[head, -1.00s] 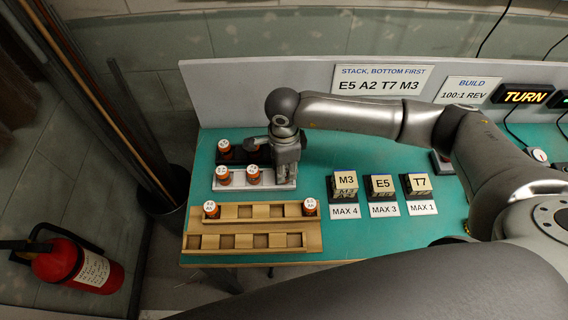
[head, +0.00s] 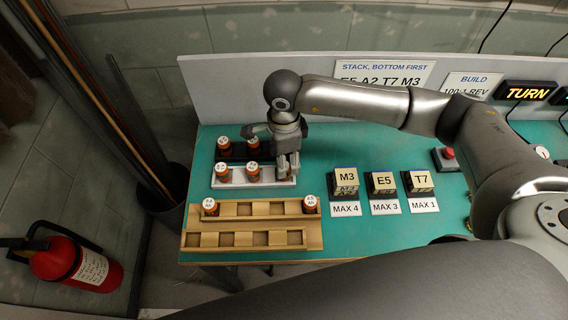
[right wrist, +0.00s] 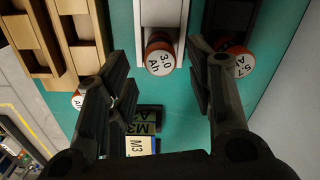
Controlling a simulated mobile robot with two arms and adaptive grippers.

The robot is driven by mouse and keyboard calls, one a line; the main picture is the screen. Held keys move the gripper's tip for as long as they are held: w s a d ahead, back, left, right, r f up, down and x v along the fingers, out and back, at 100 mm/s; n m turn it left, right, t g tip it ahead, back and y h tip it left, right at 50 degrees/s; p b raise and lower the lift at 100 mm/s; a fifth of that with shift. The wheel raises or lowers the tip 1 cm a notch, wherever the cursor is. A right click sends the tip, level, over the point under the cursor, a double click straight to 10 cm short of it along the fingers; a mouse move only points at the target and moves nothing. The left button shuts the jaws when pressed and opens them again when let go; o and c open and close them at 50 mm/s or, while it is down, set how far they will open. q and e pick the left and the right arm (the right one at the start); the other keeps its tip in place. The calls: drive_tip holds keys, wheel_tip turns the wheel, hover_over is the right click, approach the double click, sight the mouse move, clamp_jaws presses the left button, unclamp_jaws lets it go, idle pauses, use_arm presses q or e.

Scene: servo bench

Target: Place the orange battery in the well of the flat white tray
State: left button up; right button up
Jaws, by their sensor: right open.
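Several orange batteries with white tops show. Two, one left (head: 222,172) and one right (head: 253,172), stand upright in the flat white tray (head: 236,186). Two more stand in the black tray behind it, and others stand at the ends of the wooden rack. My right gripper (head: 287,172) is over the right end of the white tray and partly hides it. In the right wrist view its fingers (right wrist: 165,90) are wide apart and empty; a battery marked 3.0 (right wrist: 160,55) lies in line with the gap, beyond the tips. My left gripper is out of view.
The wooden rack (head: 250,226) lies in front of the white tray. The black tray (head: 238,154) is close behind it. Blocks M3 (head: 346,180), E5 (head: 382,184) and T7 (head: 418,182) stand to the right. A red button (head: 447,154) is farther right.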

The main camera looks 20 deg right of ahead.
wheel_tip(320, 180, up, 9)
drive_tip(key=b, duration=0.2)
idle(0.6)
